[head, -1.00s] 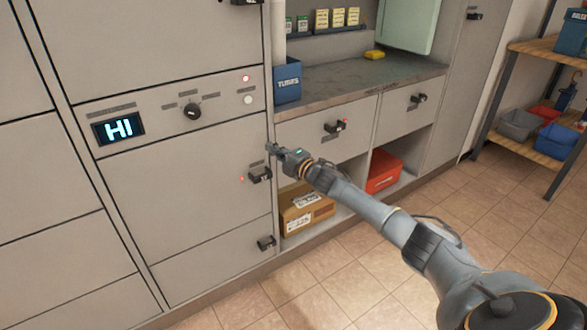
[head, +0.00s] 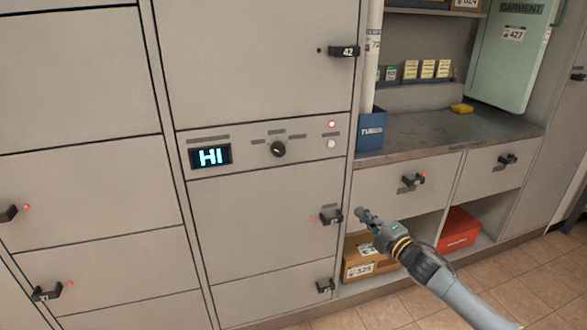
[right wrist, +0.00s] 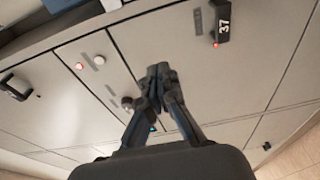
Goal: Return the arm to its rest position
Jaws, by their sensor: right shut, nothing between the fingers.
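My right arm comes in from the lower right in the head view. My left gripper is in neither view.
A counter (head: 430,135) holds a blue bin (head: 370,131). Below are a cardboard box (head: 360,270) and a red box (head: 459,229). Tiled floor (head: 530,285) is clear at lower right.

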